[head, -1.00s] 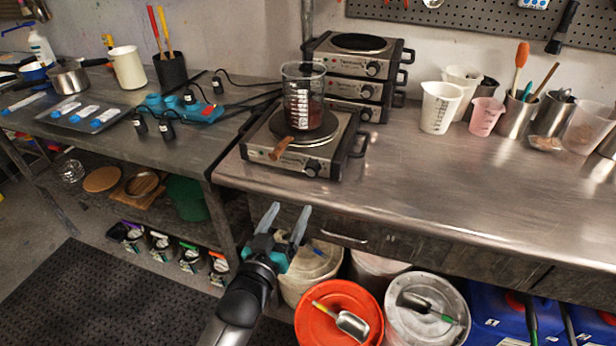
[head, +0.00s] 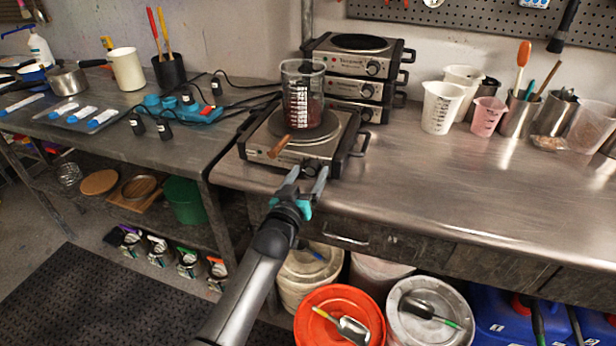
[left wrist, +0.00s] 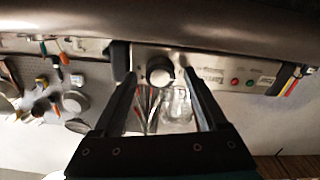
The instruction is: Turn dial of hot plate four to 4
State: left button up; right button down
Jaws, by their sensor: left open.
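The front hot plate (head: 259,154) stands near the table edge. A glass beaker (head: 302,86) with dark red liquid sits on its burner. Its black dial (head: 311,165) is on the front face, partly hidden by my gripper. My left gripper (head: 307,174) is open, with one finger to each side of the dial. In the left wrist view the dial (left wrist: 159,70) shows between the tips of my left gripper (left wrist: 160,76), and I cannot tell whether they touch it. The dial's setting is not readable. My right gripper is not in view.
More hot plates (head: 345,67) are stacked behind, against the wall. A wooden handle (head: 279,146) sticks out over the front hot plate. Cups and tool pots (head: 519,115) stand at the back right. The steel table (head: 450,185) is clear to the right. Buckets (head: 340,318) stand below.

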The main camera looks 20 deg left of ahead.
pick_arm(q)
grip_shut()
dwell(0.7)
